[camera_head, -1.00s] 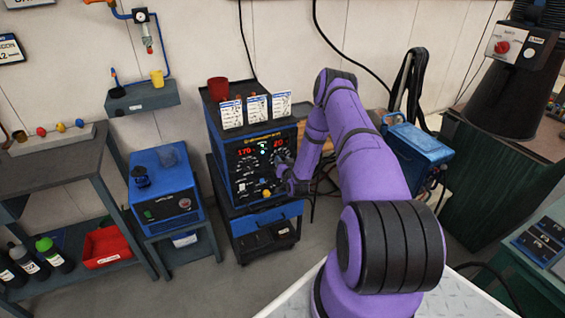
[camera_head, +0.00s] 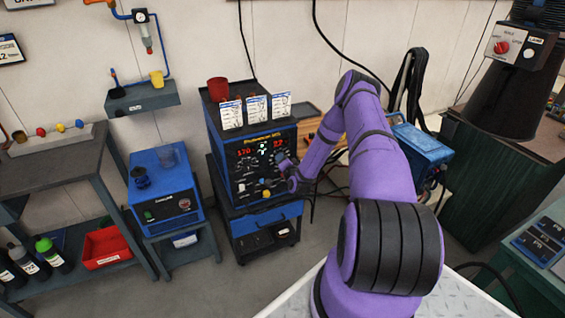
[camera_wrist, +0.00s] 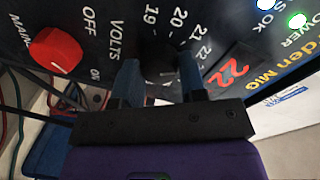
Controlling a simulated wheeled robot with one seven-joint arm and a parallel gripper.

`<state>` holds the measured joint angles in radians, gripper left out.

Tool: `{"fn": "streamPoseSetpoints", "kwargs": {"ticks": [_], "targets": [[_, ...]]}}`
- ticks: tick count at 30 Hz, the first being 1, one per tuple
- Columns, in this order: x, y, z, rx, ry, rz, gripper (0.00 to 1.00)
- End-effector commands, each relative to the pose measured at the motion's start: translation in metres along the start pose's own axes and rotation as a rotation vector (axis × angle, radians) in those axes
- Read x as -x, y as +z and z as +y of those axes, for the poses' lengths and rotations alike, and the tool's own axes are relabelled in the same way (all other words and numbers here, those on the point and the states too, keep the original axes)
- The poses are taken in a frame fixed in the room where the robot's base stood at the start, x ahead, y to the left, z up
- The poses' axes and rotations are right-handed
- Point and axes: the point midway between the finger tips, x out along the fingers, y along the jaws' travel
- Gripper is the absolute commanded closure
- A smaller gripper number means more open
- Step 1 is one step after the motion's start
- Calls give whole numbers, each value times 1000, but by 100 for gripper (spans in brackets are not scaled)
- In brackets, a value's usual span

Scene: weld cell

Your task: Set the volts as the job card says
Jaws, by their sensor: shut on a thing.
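The welder (camera_head: 245,150) is a blue box with a black front panel and two red readouts. In the wrist view the volts readout (camera_wrist: 229,73) shows 22. My gripper (camera_wrist: 160,62) is at the panel, its two fingers shut on the dark volts knob (camera_wrist: 158,46), beside the printed word VOLTS and a scale around 19 to 22. The fingers partly hide the knob, and its pointer is not clear. Three white cards (camera_head: 257,109) stand on the front top edge of the welder; their writing is too small to read.
A red mains switch (camera_wrist: 56,49) with OFF and ON marks is close to my fingers. Lit lamps (camera_wrist: 297,20) show nearby. A red cup (camera_head: 218,89) stands on the welder. A blue cooler (camera_head: 165,190) is at left, a blue case (camera_head: 420,145) at right.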

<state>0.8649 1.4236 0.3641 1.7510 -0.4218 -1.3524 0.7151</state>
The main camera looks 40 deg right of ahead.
Motion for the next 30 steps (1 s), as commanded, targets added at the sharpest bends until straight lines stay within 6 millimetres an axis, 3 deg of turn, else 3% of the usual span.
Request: {"fn": "streamPoseSetpoints", "kwargs": {"ticks": [18, 19, 22, 30], "targets": [[1, 0, 1, -44, 3, -5, 85], [1, 0, 1, -44, 3, -5, 59], [0, 0, 1, -44, 2, -5, 36], [1, 0, 0, -43, 1, -5, 36]]}}
